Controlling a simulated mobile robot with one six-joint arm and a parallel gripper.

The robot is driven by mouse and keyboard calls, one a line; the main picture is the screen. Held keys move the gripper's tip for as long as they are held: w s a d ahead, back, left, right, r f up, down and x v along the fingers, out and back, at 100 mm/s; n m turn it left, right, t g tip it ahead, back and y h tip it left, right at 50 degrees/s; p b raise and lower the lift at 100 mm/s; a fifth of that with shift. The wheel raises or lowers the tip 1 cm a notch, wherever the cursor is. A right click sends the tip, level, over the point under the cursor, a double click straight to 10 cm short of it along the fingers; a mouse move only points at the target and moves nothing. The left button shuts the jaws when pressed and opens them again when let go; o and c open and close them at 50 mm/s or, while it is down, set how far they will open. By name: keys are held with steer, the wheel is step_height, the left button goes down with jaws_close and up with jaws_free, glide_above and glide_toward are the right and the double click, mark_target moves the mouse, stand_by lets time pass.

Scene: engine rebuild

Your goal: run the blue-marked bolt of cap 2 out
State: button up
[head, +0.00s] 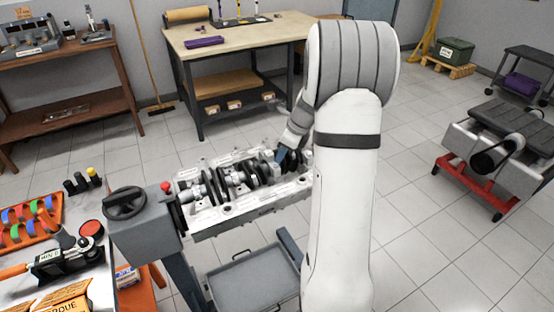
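The engine block (237,210) lies on its stand in the middle of the head view, with the crankshaft (197,193) and its dark counterweights facing up. I cannot make out which cap is cap 2, and no blue mark on a bolt can be told at this size. My arm comes down in front of the block's right end, and its wrist (299,122) reaches over that end. My gripper (282,160) is low at the right part of the crankshaft, small and partly hidden. I cannot tell whether its fingers are open, shut or touching a bolt.
A handwheel (125,203) and a red button (166,187) sit at the stand's left end. A grey tray (250,284) is below the block. A bench (88,270) with tools and coloured parts stands at the left. The tiled floor at the right is mostly free.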

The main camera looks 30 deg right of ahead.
mark_target(275, 164)
steer(key=shift+x, duration=1.95)
jaws_close()
